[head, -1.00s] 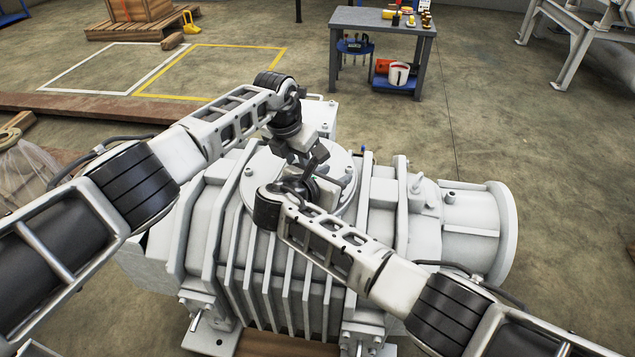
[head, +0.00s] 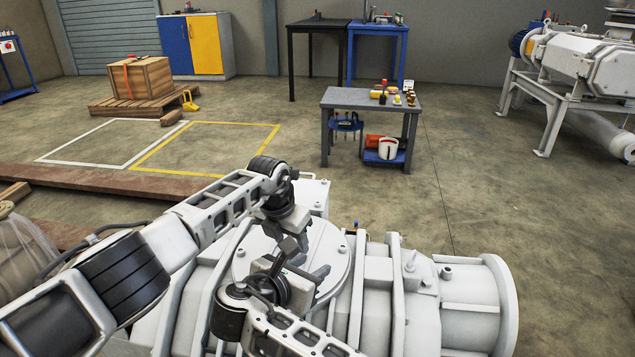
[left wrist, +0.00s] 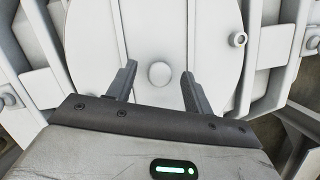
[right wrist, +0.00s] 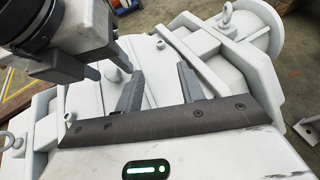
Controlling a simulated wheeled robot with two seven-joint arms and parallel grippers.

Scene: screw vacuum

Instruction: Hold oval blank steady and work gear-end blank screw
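The oval blank (head: 331,243) is a pale round-ended plate on top of the white machine. It fills the middle of the left wrist view (left wrist: 155,35), with a round knob at its centre. My left gripper (head: 297,246) is open and empty above the plate, its fingers on either side of the knob in its wrist view. My right gripper (head: 322,281) is open and empty, close beside the left one. A screw head (left wrist: 237,39) shows at the plate's right edge; I cannot tell whether it is the gear-end one. My arms hide part of the plate.
The white machine (head: 470,318) has raised ribs, bolts and lifting eyes (right wrist: 229,15) around the plate. My left gripper crosses the upper left of the right wrist view. Beyond, a grey workbench (head: 345,98) holds small items, and a wooden crate (head: 135,78) stands on a pallet. Open floor lies between.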

